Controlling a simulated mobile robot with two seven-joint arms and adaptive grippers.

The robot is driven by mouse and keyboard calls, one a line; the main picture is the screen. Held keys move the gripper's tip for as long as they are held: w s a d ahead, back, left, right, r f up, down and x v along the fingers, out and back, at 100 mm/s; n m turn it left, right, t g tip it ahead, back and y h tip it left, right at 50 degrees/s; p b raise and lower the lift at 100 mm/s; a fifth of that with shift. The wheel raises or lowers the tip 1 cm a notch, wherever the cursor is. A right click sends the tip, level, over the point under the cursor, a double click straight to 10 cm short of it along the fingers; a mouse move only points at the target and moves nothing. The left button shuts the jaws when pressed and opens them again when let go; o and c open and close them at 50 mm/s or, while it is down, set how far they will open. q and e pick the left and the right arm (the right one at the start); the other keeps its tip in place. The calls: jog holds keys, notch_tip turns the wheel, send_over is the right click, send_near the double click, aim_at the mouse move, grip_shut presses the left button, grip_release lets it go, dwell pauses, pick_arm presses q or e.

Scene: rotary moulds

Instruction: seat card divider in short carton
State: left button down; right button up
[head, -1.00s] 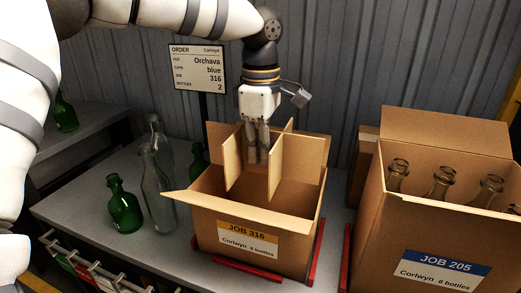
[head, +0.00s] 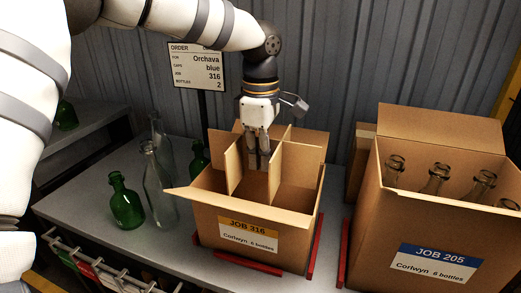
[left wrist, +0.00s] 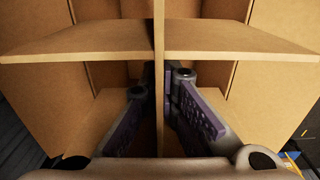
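The card divider (head: 234,166) is made of crossed brown card panels. My left gripper (head: 259,163) points down from above and is shut on the divider's middle panel. In the left wrist view its fingers (left wrist: 160,90) lie on both sides of that panel (left wrist: 159,40), below the crossing panel. My right gripper is not in view.
A taller carton (head: 432,223) labelled JOB 205 holds several clear bottles at the right. Green bottles (head: 126,205) and clear bottles (head: 158,195) stand left of the short carton. Red rails (head: 247,264) edge its place. An order sign (head: 197,66) stands behind.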

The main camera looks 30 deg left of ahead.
pick_arm(q)
jog(key=shift+f, duration=7.05)
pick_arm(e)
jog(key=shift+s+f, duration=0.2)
pick_arm(q)
jog(key=shift+f+b, duration=0.35)
jog(key=shift+f, duration=1.05)
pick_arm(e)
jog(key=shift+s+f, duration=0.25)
pick_arm(q)
jog(key=c, duration=1.7)
grip_release()
jog(key=shift+o, duration=0.2)
